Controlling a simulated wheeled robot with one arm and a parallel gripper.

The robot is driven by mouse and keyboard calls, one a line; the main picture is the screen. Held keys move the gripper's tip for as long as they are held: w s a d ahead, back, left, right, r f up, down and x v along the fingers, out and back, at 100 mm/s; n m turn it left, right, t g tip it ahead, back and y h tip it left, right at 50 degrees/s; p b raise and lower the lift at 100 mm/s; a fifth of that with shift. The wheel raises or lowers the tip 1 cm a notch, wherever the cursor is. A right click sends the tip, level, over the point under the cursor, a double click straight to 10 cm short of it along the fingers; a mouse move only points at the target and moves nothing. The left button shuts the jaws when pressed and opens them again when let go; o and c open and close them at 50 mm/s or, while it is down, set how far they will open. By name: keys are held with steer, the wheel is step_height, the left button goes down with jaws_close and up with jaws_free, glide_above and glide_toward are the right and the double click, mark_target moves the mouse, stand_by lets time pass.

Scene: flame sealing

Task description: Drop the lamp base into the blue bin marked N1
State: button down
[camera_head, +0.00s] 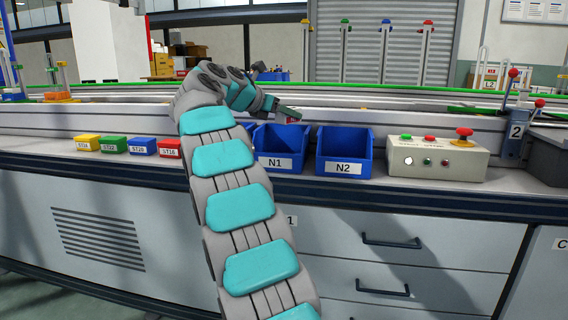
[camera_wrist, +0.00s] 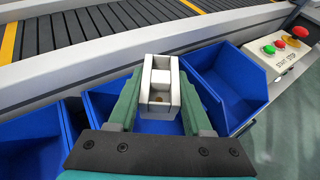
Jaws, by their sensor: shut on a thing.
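My gripper (camera_wrist: 160,88) is shut on the lamp base (camera_wrist: 161,72), a pale grey, block-like piece with a recess, held between two green fingers. In the head view my gripper (camera_head: 287,112) is above the back of the blue bin marked N1 (camera_head: 277,163); the lamp base is hard to make out there. In the wrist view the lamp base is over the middle blue bin (camera_wrist: 99,104), which matches N1 by its place. The gripper and the piece hide much of its inside.
The blue bin marked N2 (camera_head: 343,167) stands to the right of N1, then a control box (camera_head: 437,158) with buttons. Another blue bin (camera_wrist: 32,146) shows at the left in the wrist view. Small coloured boxes (camera_head: 143,146) lie left of my arm. A conveyor (camera_wrist: 98,33) runs behind.

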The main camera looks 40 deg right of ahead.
steer(key=shift+f+b, duration=1.25)
steer(key=shift+b, duration=0.1)
steer(key=shift+c, duration=1.2)
jaws_free()
steer(key=shift+r, duration=0.1)
steer(key=p+v, duration=0.2)
steer(key=v, duration=0.5)
steer(key=shift+a+r, duration=0.1)
steer(key=shift+a, duration=0.3)
steer(key=shift+s, duration=0.1)
